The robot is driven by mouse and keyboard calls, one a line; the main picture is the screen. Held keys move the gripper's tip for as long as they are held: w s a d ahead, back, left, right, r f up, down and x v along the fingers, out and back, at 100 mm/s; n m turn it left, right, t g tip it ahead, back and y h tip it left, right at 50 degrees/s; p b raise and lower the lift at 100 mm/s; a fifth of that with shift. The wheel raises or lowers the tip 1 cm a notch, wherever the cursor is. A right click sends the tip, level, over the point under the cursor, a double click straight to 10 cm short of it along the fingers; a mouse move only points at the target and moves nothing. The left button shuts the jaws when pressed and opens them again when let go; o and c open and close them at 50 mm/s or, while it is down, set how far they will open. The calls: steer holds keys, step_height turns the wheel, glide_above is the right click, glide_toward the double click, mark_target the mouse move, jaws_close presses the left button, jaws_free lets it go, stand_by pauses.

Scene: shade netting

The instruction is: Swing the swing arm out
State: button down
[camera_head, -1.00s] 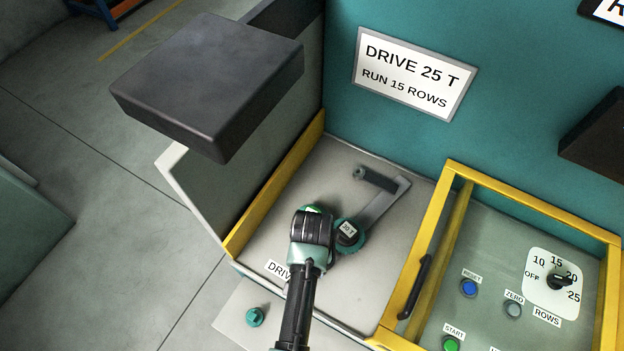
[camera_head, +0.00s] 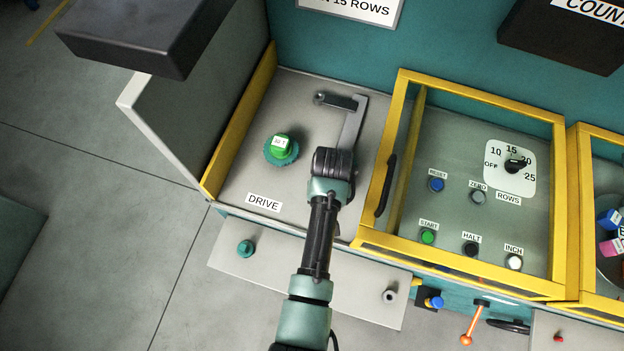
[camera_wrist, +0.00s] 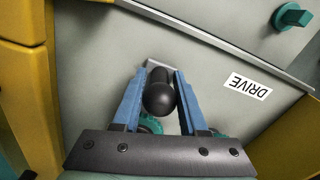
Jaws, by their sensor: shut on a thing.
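The grey swing arm (camera_head: 350,130) lies on the drive panel (camera_head: 300,105), left of the yellow-framed control box. Its far end joins a dark cylindrical piece (camera_head: 338,101). Its near end is hidden under my gripper (camera_head: 333,165) in the head view. In the wrist view my gripper (camera_wrist: 160,105) has its two blue fingers on either side of a black round knob (camera_wrist: 158,98), shut on it. Part of a teal gear (camera_wrist: 150,124) shows behind the knob. A green gear (camera_head: 281,150) with a small label sits on the panel to the left, apart from my gripper.
A yellow frame with a black handle (camera_head: 386,185) stands close on the right. A yellow-edged wall (camera_head: 235,125) bounds the left. A lower ledge (camera_head: 320,285) carries a teal knob (camera_head: 245,248). Free panel lies between the green gear and my gripper.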

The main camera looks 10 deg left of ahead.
steer(key=shift+d, duration=0.25)
steer(key=c, duration=0.5)
jaws_free()
steer(key=shift+w+f, duration=0.1)
step_height(320, 180, up, 13)
steer(key=shift+d+r+b, duration=0.1)
steer(key=shift+b, duration=0.5)
